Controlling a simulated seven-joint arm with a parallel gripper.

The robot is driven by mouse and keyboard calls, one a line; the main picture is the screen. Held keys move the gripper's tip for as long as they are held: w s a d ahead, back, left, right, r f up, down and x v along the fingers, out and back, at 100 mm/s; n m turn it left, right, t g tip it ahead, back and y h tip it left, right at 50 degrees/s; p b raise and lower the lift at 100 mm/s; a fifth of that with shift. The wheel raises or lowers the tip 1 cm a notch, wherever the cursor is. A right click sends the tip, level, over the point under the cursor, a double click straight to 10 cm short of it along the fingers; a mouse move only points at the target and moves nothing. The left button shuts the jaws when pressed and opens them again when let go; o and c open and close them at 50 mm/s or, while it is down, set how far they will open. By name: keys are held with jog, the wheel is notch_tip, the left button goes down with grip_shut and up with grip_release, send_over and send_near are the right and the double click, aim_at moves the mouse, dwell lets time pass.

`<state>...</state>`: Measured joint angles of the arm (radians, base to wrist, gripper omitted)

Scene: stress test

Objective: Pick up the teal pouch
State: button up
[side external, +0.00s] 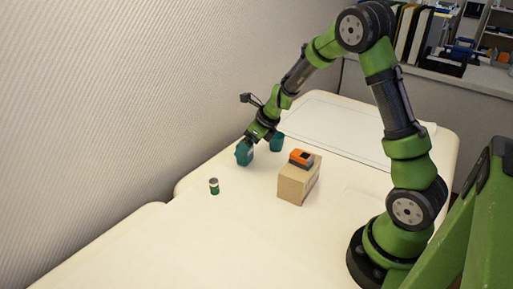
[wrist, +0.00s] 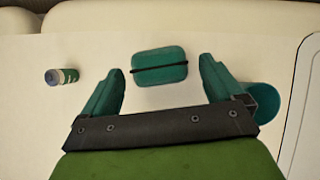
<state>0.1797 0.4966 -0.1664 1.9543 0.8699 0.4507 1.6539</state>
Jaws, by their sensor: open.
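The teal pouch (wrist: 159,66) has rounded corners and a dark band across its middle. In the wrist view it lies between the two fingertips of my gripper (wrist: 161,66), with bare table showing on both sides of it. My gripper is open and holds nothing. In the side view my gripper (side external: 250,146) points down at the table, close to the pouch. The teal finger and the pouch blend there, so I cannot tell their edges apart or the height left between them.
A teal cup (wrist: 261,96) stands right of my gripper, close to the right finger; it also shows in the side view (side external: 277,143). A small green-and-white can (side external: 214,186) stands left. A cardboard box (side external: 298,184) carries an orange-and-black object (side external: 301,158). The front table is clear.

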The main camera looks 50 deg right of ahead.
jog(key=x, duration=0.4)
jog(key=shift+w+f, duration=0.2)
jog(key=shift+w, duration=0.1)
